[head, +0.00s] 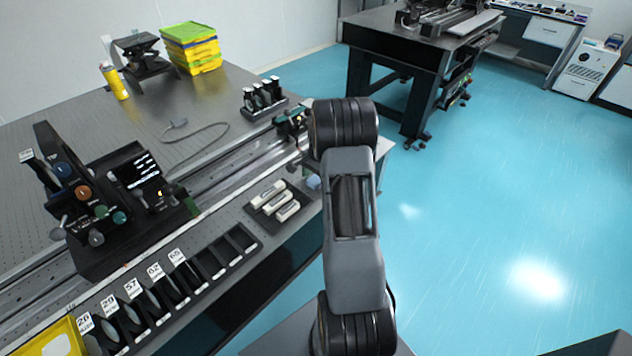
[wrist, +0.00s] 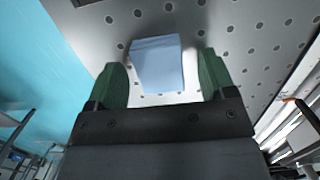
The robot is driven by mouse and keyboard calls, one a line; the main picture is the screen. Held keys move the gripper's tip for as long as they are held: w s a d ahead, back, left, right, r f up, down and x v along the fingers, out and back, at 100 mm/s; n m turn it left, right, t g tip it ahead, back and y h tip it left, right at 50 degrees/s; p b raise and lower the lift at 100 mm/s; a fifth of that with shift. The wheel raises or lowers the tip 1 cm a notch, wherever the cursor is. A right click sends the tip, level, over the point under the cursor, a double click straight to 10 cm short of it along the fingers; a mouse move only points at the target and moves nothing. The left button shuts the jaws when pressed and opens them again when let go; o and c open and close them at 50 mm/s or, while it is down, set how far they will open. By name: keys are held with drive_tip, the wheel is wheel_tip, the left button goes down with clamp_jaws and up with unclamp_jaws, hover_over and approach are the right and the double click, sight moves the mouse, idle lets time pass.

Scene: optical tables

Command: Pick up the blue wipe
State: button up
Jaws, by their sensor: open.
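The blue wipe (wrist: 157,62) is a pale blue, roughly square piece lying on the perforated metal table top. In the head view the wipe (head: 313,182) shows as a small pale blue patch near the table's right edge, just left of my arm. My gripper (wrist: 163,82) is open in the wrist view, with one green finger on each side of the wipe. The wipe lies between and a little beyond the fingertips. I cannot tell whether the fingers touch it. In the head view my gripper is mostly hidden by my arm.
A dark tray (head: 255,208) with several white pieces sits left of the wipe. A rail (head: 225,190) runs along the optical table (head: 215,100). The table edge drops to the blue floor (head: 480,190) on the right.

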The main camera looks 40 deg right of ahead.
sight(315, 180)
drive_tip(key=shift+c, duration=0.4)
drive_tip(key=c, duration=1)
drive_tip(key=shift+r, duration=0.15)
drive_tip(key=shift+r, duration=0.3)
wheel_tip(315, 180, up, 2)
drive_tip(key=shift+r, duration=0.1)
drive_tip(key=s+a+r, duration=0.2)
drive_tip(key=s+r, duration=0.1)
drive_tip(key=s, duration=0.1)
drive_tip(key=s+a+r+b, duration=0.1)
drive_tip(key=s+a+r, duration=0.1)
drive_tip(key=s+r, duration=0.1)
drive_tip(key=s+a+r, duration=0.2)
drive_tip(key=s+r, duration=0.2)
drive_tip(key=s, duration=0.1)
drive_tip(key=shift+s+a, duration=0.1)
drive_tip(key=shift+s, duration=0.2)
